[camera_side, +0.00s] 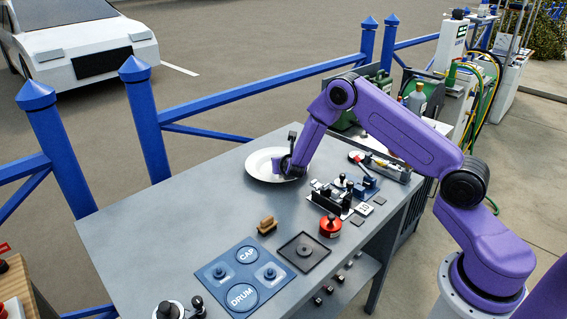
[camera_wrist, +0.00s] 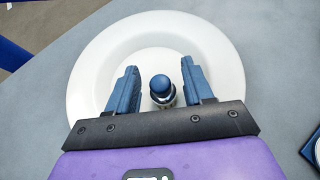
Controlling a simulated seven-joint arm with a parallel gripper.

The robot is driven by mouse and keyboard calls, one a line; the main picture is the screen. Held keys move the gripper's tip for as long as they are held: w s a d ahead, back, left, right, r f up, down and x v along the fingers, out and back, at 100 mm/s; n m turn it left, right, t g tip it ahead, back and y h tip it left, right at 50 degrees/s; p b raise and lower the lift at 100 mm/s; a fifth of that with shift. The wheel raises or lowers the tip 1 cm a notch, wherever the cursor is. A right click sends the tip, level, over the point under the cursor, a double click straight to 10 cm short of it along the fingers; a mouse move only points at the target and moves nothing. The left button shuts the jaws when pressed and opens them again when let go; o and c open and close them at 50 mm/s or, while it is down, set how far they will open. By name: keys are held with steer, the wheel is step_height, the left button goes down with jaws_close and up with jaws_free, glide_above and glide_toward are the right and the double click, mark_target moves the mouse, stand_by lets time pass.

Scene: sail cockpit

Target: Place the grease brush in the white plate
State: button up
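The white plate (camera_side: 255,172) lies on the grey workbench near its far edge. My gripper (camera_side: 285,172) is low over the right part of it. In the wrist view the plate's rim (camera_wrist: 95,60) spreads around my gripper (camera_wrist: 160,85). The two blue fingers are apart. Between them is a slim object with a round blue end and a metallic collar, seen nearly end-on, which looks like the grease brush (camera_wrist: 161,84). Narrow gaps show on both sides of it. Its lower end is hidden, so I cannot tell whether it touches the plate.
A brown wooden block (camera_side: 266,225), a red round can (camera_side: 330,226) and a dark square tray (camera_side: 304,251) are nearer the front. A blue mat (camera_side: 243,274) lies at front left. Black fixtures (camera_side: 330,200) stand right of the plate. The bench left of the plate is clear.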

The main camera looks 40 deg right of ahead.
steer(key=shift+a+r, duration=0.1)
steer(key=shift+r, duration=0.1)
steer(key=s+a+r+m+g, duration=0.2)
steer(key=s+a+r+m, duration=0.2)
steer(key=s+r, duration=0.45)
steer(key=s+a+r+m+g, duration=0.1)
steer(key=s+a+r+m, duration=0.35)
steer(key=s, duration=0.75)
steer(key=s+a+r+m+g+y, duration=0.1)
steer(key=s+a+m+g+y, duration=0.1)
steer(key=s, duration=0.7)
steer(key=s+a+r+m+g+y, duration=0.1)
steer(key=s+a+m+g+y, duration=0.1)
steer(key=s, duration=0.7)
steer(key=s+a+r+m+g+y, duration=0.2)
steer(key=s+a+m+g+y, duration=0.1)
steer(key=s, duration=0.6)
steer(key=shift+s+a+m, duration=0.15)
steer(key=shift+a+m, duration=0.4)
steer(key=shift+a, duration=0.05)
